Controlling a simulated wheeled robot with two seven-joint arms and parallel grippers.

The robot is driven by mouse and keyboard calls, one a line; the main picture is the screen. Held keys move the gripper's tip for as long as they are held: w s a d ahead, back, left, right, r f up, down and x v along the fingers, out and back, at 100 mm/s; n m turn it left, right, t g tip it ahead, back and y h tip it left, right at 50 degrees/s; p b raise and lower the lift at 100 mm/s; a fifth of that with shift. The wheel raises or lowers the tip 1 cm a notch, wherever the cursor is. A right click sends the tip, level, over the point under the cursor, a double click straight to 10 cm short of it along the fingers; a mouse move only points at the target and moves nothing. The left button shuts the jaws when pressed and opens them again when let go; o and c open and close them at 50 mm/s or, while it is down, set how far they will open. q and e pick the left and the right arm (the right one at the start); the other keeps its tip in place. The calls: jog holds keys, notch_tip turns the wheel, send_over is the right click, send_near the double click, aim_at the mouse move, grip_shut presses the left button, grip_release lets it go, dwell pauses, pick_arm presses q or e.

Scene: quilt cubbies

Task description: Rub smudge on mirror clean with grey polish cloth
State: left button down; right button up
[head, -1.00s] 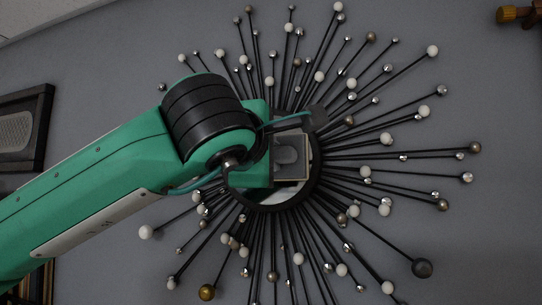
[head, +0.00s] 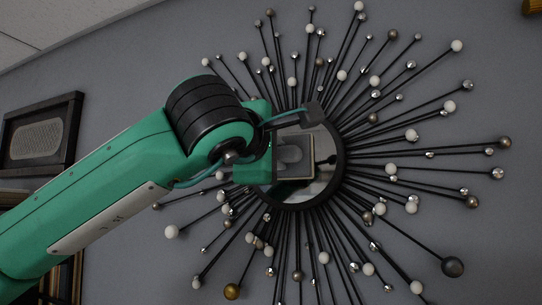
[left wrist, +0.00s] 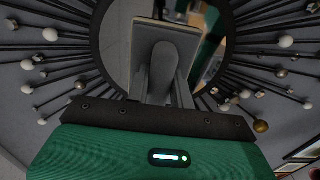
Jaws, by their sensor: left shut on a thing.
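The round mirror (head: 326,150) hangs on the wall in a dark ring with black beaded rods radiating from it. My left gripper (head: 290,156) is in front of the glass, shut on the grey polish cloth (head: 311,162), which looks like a flat, pale-edged square pad. In the left wrist view the cloth (left wrist: 168,27) shows beyond the fingers, over the mirror (left wrist: 117,38). I cannot tell whether the cloth touches the glass. No smudge can be made out; my arm and the cloth hide part of the mirror. My right gripper is not in view.
Rods tipped with white, silver and brown balls (head: 452,267) surround the mirror on all sides. A dark-framed panel (head: 40,138) hangs at the left.

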aim_at(294, 151)
pick_arm(q)
jog(key=shift+s+d+f+b, duration=0.1)
jog(key=shift+s+d+b, duration=0.2)
jog(key=shift+d, duration=0.5)
jog(key=shift+s+d+b, duration=0.1)
jog(key=shift+s+d, duration=0.25)
jog(key=shift+d, duration=0.45)
jog(key=shift+a, duration=0.1)
jog(key=shift+w+a+b, duration=0.1)
jog(key=shift+a+b, duration=0.05)
jog(key=shift+b, duration=0.15)
jog(key=shift+w+a, duration=0.1)
jog(key=shift+a, duration=0.15)
jog(key=shift+w+a+b, duration=0.25)
jog(key=shift+w+a, duration=0.05)
jog(key=shift+a, duration=0.5)
jog(key=shift+w+a+b, duration=0.25)
jog(key=shift+w+a, duration=0.05)
jog(key=shift+a, duration=0.45)
